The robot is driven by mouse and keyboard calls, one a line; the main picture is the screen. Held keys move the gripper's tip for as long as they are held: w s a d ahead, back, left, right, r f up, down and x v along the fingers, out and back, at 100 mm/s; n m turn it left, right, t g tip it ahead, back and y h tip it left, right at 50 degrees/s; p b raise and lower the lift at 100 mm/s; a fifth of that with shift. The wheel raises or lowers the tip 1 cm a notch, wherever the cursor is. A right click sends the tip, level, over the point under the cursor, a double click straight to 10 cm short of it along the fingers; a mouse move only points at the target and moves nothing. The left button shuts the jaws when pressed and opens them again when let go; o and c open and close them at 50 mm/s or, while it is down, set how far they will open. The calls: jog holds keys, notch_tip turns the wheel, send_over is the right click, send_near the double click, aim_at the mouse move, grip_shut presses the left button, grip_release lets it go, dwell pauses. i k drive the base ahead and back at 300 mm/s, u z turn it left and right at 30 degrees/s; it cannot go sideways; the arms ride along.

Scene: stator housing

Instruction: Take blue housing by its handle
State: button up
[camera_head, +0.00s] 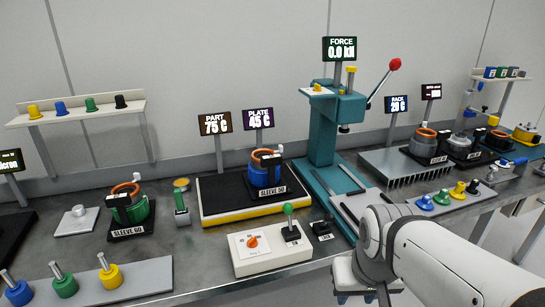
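The blue housing (255,173) stands upright in a black holder on the heating plate, left of centre. My gripper (364,297) is at the bottom edge, right of centre, in front of the bench. It is well apart from the housing, to the right and nearer to the camera. Its fingers are small and partly cut off, so its opening is unclear.
A control box (268,246) with a green-knobbed lever (289,209) stands before the yellow-edged heating plate (227,213). The tall teal press (322,140) stands to its right. A green housing (137,208) stands to the left. Signs reading 75 C and 45 C rise behind the plate.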

aim_at(260, 185)
jog(key=i, duration=1.05)
jog(key=u, duration=0.05)
